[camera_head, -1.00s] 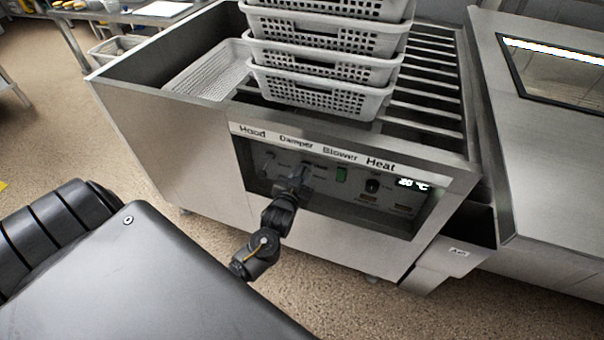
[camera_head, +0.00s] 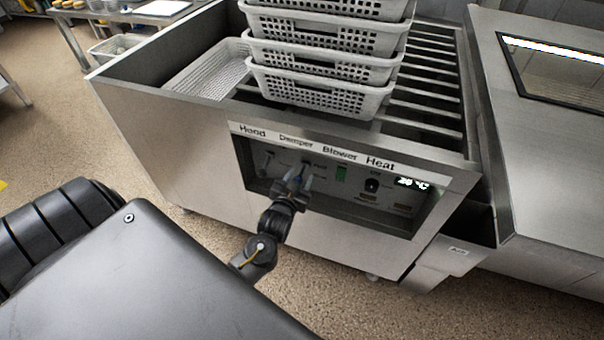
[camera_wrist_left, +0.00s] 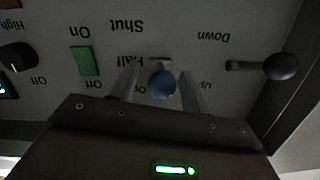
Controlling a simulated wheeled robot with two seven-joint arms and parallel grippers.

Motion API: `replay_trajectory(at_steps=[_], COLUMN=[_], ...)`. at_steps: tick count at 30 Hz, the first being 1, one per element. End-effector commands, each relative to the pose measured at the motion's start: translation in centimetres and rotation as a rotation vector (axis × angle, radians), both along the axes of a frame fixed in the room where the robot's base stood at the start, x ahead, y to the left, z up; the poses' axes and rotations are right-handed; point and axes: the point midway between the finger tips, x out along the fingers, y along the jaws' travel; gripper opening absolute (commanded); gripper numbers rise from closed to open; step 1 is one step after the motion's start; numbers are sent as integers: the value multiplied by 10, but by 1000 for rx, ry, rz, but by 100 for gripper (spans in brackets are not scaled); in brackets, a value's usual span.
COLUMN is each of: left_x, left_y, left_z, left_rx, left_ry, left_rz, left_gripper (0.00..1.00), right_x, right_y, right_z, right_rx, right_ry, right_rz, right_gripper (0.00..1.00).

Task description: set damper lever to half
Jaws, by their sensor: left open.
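The damper lever has a blue ball knob (camera_wrist_left: 162,85), seen in the left wrist view, where the panel appears upside down. Its base (camera_wrist_left: 160,60) shows beside the word "Half", with "Shut" farther up that picture. My left gripper (camera_wrist_left: 160,88) is open. Its two fingers stand on either side of the blue knob, with visible gaps, so it is not clamped. In the head view my left gripper (camera_head: 298,180) is in front of the control panel under the "Damper" label and hides most of the lever. My right gripper is not in view.
A black-knobbed hood lever (camera_wrist_left: 280,67) stands beside the damper lever. The green blower switch (camera_head: 341,173) and black heat knob (camera_head: 372,186) are to the right in the head view. Perforated baskets (camera_head: 320,92) are stacked above. The panel is recessed in a metal housing.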

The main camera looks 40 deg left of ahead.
Motion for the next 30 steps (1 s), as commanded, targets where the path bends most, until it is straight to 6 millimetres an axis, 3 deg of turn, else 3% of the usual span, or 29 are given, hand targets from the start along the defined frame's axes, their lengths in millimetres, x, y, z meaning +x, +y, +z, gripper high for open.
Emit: replay_trajectory(at_steps=[6, 13, 30], left_x=[-44, -75, -83], left_y=[-13, -22, -25], left_z=[6, 11, 13], left_rx=[-2, -1, 0], left_ry=[3, 0, -1], left_rz=[-1, -1, -1], left_gripper=[47, 47, 47], right_x=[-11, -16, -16], right_y=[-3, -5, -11], right_z=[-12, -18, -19], right_rx=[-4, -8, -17], right_ry=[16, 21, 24], right_rz=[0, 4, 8], right_gripper=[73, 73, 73])
